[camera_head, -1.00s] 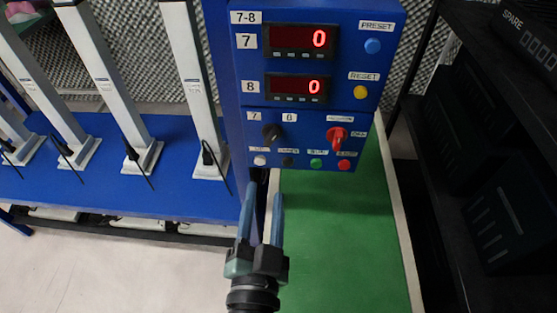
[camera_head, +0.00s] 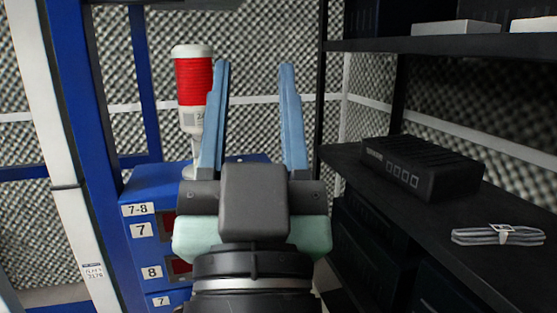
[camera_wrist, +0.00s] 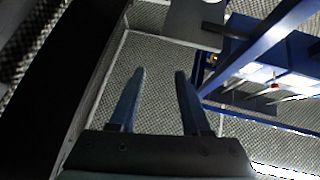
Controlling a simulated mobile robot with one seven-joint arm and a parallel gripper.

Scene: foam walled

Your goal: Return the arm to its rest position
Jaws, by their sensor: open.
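My gripper (camera_head: 252,120) is raised in front of the head camera, with its two blue fingers pointing up and apart. Nothing is between the fingers. In the wrist view my gripper (camera_wrist: 158,100) also shows spread, empty fingers, with the patterned foam wall (camera_wrist: 160,65) beyond them. The gripper's body and wrist cover the right part of the blue control box (camera_head: 150,195), so its displays are mostly hidden.
A red and white signal lamp (camera_head: 194,90) stands on the box, partly behind the left finger. A black shelf unit (camera_head: 440,46) is close on the right, holding a black device (camera_head: 425,165) and a bundled grey cable (camera_head: 497,235). A pale post (camera_head: 50,130) stands at left.

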